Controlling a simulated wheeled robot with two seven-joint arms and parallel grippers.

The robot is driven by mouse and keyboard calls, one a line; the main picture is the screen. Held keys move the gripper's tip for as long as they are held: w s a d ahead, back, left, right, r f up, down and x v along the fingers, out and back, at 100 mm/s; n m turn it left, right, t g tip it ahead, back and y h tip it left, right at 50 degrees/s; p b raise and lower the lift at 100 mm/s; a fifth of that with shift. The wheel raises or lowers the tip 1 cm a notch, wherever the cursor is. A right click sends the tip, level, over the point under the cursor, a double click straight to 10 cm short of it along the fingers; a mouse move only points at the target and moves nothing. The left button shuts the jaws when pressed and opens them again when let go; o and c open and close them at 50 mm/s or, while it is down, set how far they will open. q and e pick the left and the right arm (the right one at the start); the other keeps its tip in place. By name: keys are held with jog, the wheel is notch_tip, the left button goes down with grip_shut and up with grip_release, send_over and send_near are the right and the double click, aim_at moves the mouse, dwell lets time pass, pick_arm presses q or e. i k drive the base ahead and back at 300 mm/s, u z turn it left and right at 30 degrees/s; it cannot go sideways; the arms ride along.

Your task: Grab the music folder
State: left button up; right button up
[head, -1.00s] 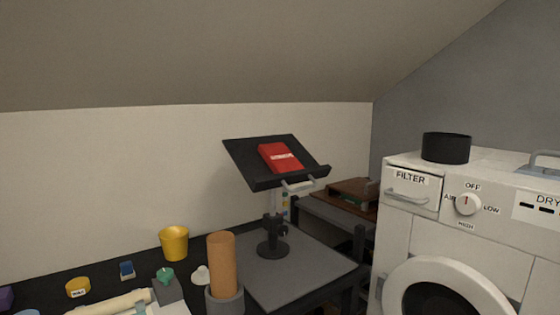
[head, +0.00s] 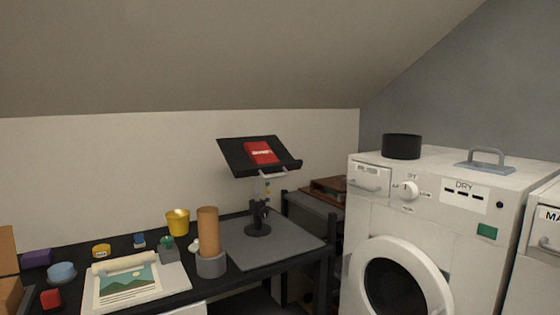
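A red folder (head: 261,153) with pale lettering on its cover, which looks like the music folder, rests on the tilted black plate of a music stand (head: 236,158). The stand is upright on a grey mat (head: 289,246) at the right end of the black desk. The folder leans back on the plate, above the front ledge, with nothing in front of it. Neither of my grippers shows in the head view.
On the desk (head: 218,285) stand an orange cylinder in a grey holder (head: 211,265), a yellow cup (head: 178,222), a picture sheet (head: 125,283) and several small items. A white dryer (head: 457,235) carrying a black pot (head: 402,146) stands to the right. A sloped ceiling hangs above.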

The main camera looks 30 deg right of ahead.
aim_at(260, 153)
jog(key=u, duration=0.3)
jog(key=k, duration=0.15)
jog(key=z, duration=1.6)
jog(key=i, duration=2)
jog(key=u, duration=1.75)
